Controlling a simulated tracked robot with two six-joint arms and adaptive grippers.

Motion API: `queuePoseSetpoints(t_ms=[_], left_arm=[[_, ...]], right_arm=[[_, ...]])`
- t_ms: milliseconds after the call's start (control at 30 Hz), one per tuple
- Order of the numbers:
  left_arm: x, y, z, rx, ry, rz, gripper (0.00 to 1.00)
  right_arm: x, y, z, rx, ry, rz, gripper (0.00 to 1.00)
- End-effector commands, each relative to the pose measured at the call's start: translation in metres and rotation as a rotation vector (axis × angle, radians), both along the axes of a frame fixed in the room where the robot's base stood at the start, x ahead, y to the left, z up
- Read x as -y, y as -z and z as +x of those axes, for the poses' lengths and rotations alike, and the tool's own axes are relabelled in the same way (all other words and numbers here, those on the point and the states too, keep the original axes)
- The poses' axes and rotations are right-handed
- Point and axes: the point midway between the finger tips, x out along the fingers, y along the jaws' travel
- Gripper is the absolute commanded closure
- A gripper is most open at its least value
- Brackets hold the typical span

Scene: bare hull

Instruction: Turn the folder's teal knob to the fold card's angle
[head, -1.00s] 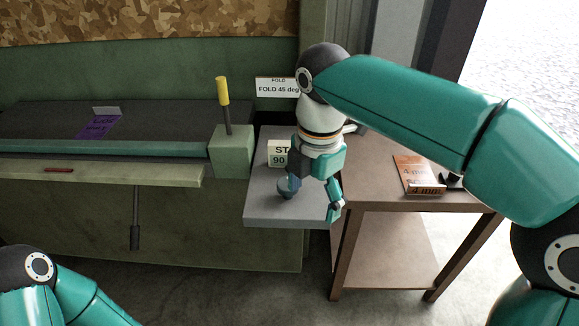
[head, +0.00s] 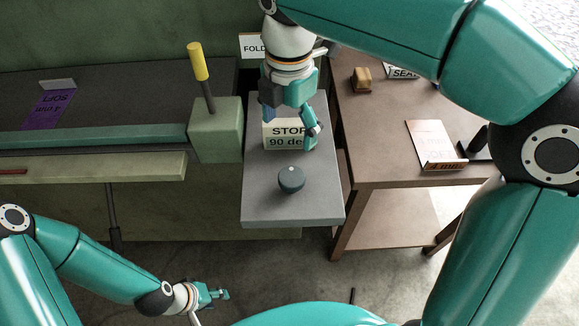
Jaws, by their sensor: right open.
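The dark teal knob (head: 291,179) sits on the grey side shelf of the folder, with a small pale dot at the far side of its top. My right gripper (head: 290,130) is open and empty. It hangs beyond the knob, in front of the stop card (head: 279,142), and appears apart from the knob. The stop card reads "STOP 90 de", its end covered by a finger. The fold card (head: 252,46) shows only "FOLD"; my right arm hides the rest. My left gripper (head: 222,295) is low in the picture, away from the folder; its finger opening is unclear.
A yellow-handled lever (head: 198,62) rises from a green block (head: 216,130) left of the grey shelf (head: 270,208). A purple card (head: 45,108) lies on the folder bed.

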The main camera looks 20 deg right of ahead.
Motion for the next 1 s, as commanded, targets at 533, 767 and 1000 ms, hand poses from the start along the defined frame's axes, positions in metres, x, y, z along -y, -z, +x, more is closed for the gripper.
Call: queuePoseSetpoints(t_ms=[533,767,1000], left_arm=[[0.0,0.003,0.0,0.001,0.001,0.0,0.6],[0.0,0.002,0.0,0.001,0.001,0.0,0.6],[0.0,0.002,0.0,0.001,0.001,0.0,0.6]], right_arm=[[0.006,0.114,-0.002,-0.005,0.015,-0.002,0.14],[0.006,0.14,-0.001,-0.002,0.016,0.0,0.14],[0.006,0.146,-0.001,-0.001,0.015,0.0,0.14]])
